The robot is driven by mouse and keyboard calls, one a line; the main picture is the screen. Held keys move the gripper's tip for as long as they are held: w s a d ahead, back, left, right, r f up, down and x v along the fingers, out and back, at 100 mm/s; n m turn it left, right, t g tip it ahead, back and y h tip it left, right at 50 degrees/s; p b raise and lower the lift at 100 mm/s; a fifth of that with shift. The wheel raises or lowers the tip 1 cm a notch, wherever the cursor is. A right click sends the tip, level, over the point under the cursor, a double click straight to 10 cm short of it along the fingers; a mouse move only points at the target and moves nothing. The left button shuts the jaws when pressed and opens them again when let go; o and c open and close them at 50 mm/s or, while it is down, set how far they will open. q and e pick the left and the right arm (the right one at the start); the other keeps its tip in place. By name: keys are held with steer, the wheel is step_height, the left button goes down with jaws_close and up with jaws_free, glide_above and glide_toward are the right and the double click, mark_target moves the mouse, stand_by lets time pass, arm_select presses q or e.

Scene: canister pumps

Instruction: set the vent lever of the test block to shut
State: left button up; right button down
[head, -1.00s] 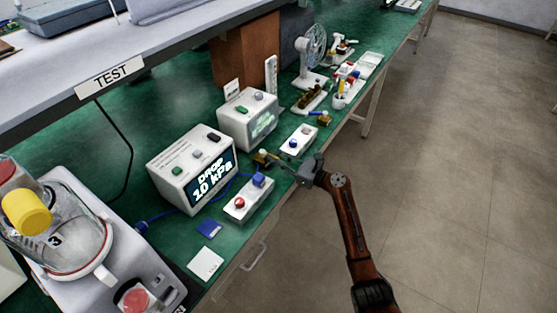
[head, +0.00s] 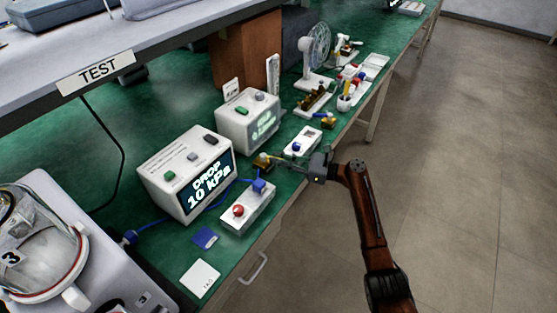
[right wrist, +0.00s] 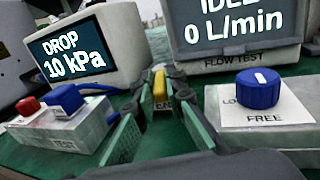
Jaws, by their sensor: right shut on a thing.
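The test block (head: 248,210) is a white block with a red knob and a blue fitting, on the green bench in front of the "DROP" display box. In the right wrist view its front (right wrist: 62,138) is at the left, marked "TEST". A small brass piece with a yellow top (head: 263,160) stands just behind it; the yellow part (right wrist: 160,88) shows between my fingers. My right gripper (head: 281,160) reaches in from the right and is shut on this yellow piece; its fingertips also show in the wrist view (right wrist: 159,98). Which part is the vent lever cannot be told. My left gripper is out of view.
The "DROP" box (head: 188,172) reads 10 kPa. The flow test box (head: 248,120) stands behind, with a white block bearing a blue knob (right wrist: 258,88) in front of it. A canister pump (head: 45,255) stands at the left. The floor at right is clear.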

steer(key=shift+f, duration=0.25)
steer(key=c, duration=2)
jaws_free()
steer(key=shift+r, duration=0.15)
steer(key=shift+o, duration=0.2)
steer(key=shift+r, duration=0.1)
steer(key=v, duration=1.2)
steer(key=shift+c, duration=0.6)
